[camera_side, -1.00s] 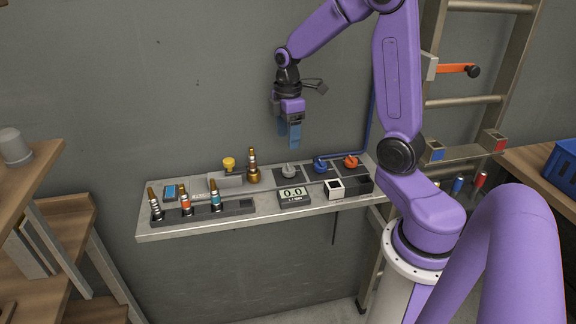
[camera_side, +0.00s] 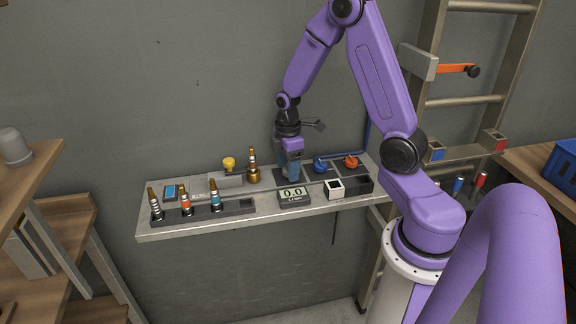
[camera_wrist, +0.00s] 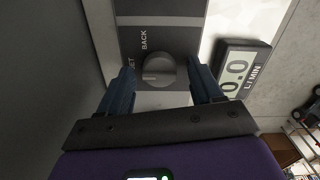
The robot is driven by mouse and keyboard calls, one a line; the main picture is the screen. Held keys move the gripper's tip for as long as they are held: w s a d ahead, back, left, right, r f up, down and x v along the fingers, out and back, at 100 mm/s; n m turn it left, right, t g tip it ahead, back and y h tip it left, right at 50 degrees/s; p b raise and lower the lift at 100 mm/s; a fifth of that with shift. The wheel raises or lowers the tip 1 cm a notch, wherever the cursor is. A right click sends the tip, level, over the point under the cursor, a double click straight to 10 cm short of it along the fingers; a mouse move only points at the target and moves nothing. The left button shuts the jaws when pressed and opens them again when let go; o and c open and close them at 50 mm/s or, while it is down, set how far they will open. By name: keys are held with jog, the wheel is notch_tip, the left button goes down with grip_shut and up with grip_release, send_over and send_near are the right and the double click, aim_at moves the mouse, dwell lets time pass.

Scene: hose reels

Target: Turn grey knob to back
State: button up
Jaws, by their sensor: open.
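The grey knob (camera_wrist: 157,73) is round with a raised grip bar and sits on a dark plate (camera_wrist: 135,38) in the wrist view. The word BACK is printed on the plate beside it, and another label, partly hidden, ends in "ET". My gripper (camera_wrist: 163,82) is open, with one blue finger on each side of the knob; I cannot tell whether they touch it. In the side view my gripper (camera_side: 290,175) points down over the knob's place and hides the knob.
A blue knob (camera_side: 320,165) and an orange knob (camera_side: 351,161) stand close to the right. A counter display (camera_side: 293,197) and a white square box (camera_side: 334,188) are in front. A yellow knob (camera_side: 229,163), a brass nozzle (camera_side: 253,168) and a rack (camera_side: 228,210) of nozzles stand left on the shelf (camera_side: 165,230).

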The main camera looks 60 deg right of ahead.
jog(key=c, duration=1.1)
jog(key=shift+o, duration=0.2)
jog(key=shift+m, duration=0.4)
jog(key=m, duration=0.5)
jog(key=shift+m, duration=0.3)
jog(key=m, duration=0.5)
jog(key=shift+d, duration=0.1)
jog(key=shift+m, duration=0.4)
jog(key=o, duration=1.1)
jog(key=shift+c, duration=0.2)
jog(key=shift+r, duration=0.1)
